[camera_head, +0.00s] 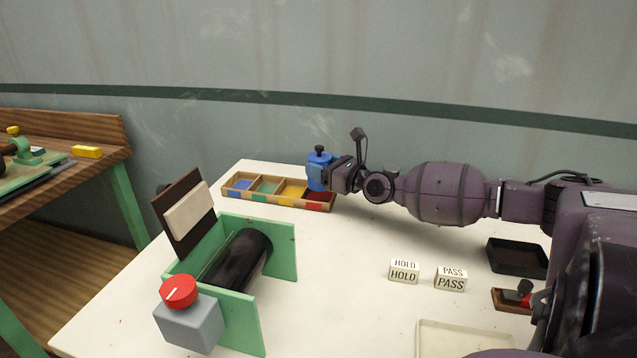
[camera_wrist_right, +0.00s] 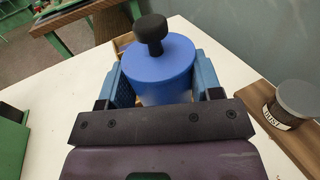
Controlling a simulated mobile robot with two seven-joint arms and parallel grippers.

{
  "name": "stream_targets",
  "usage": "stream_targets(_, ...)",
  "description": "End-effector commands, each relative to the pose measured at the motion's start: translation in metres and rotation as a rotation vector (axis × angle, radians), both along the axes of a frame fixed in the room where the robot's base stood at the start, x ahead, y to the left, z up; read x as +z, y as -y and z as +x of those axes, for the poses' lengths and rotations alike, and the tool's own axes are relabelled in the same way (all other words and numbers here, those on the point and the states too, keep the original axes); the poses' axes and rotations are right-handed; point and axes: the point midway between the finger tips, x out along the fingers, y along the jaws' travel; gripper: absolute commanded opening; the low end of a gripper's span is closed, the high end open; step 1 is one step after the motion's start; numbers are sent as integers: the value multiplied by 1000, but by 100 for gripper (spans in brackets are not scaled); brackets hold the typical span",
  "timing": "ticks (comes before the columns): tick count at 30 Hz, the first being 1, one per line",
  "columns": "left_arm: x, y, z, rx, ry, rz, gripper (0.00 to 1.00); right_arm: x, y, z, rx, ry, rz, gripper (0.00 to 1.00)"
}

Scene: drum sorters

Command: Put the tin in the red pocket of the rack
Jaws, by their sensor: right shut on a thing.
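The tin (camera_head: 319,171) is blue and round with a black knob on top, and it stands upright. My right gripper (camera_head: 334,174) reaches in from the right and is shut on it. In the right wrist view the tin (camera_wrist_right: 160,75) sits between the two blue fingers. The wooden rack (camera_head: 274,203) has blue, green, yellow and red pockets in a row. The tin is at the red pocket (camera_head: 317,197), the right-end one, and hides part of it. I cannot tell whether its base is inside or just above the pocket. My left gripper is not in view.
A green stand with a black drum (camera_head: 239,260) and a red-knobbed grey box (camera_head: 188,322) stands front left. HOLD (camera_head: 404,272) and PASS (camera_head: 451,280) blocks and a black tray (camera_head: 517,258) lie right. A grey-lidded jar (camera_wrist_right: 294,104) shows in the wrist view. The table's middle is clear.

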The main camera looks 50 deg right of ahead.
Motion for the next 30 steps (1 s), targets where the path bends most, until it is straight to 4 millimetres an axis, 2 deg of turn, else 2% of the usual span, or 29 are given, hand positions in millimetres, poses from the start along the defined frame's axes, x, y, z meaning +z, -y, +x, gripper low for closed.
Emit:
stream_targets(1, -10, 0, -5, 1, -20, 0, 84, -17, 0, 0, 1, -15, -1, 22)
stream_targets(6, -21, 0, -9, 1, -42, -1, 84, -35, 0, 0, 0, -11, -2, 22)
stream_targets(15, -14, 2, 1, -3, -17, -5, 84, -35, 0, 0, 1, -3, 1, 22)
stream_targets(22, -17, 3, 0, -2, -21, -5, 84, -40, 0, 0, 0, -5, 2, 22)
stream_targets(23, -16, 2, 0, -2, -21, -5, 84, -39, 0, 0, 0, -5, 1, 64)
stream_targets(27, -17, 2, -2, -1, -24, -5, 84, -39, 0, 0, 0, -4, 1, 85)
stream_targets(30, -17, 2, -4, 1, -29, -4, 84, -39, 0, 0, 0, -4, 1, 85)
